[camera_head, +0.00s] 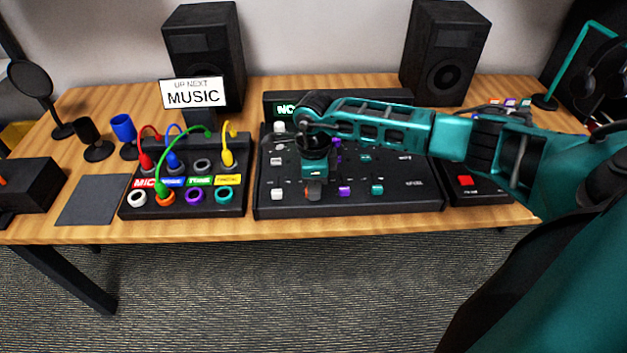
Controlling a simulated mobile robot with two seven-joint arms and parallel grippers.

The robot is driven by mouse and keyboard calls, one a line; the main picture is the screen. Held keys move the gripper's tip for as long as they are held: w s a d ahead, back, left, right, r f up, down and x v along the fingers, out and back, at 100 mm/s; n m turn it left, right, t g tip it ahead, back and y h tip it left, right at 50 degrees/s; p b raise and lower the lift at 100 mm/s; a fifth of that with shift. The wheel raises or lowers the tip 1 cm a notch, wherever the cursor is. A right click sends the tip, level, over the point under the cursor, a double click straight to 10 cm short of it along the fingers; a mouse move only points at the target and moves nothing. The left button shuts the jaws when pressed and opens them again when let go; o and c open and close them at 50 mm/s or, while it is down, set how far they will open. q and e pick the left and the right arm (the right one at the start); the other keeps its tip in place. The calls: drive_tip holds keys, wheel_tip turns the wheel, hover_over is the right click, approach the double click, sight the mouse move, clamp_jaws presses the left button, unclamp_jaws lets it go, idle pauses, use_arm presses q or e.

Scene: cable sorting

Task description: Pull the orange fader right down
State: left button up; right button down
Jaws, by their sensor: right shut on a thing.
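The orange fader (314,193) shows as a small orange-brown patch low on the black mixer (420,196), in line with the white, purple and teal fader caps near the front edge. My right gripper (314,182) points down over it from behind and is shut on it. The gripper's dark wrist and teal body hide most of the fader and its slot. My left gripper is not in view.
White (277,194), purple (344,191) and teal (377,189) fader caps sit beside the gripper. A patch box (128,207) with coloured cables stands left. A box with a red button (465,181) stands right, under my arm. Two speakers (205,50) stand behind.

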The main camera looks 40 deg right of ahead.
drive_tip(key=c, duration=1.1)
unclamp_jaws()
drive_tip(key=shift+w, duration=0.1)
wheel_tip(320, 180, up, 13)
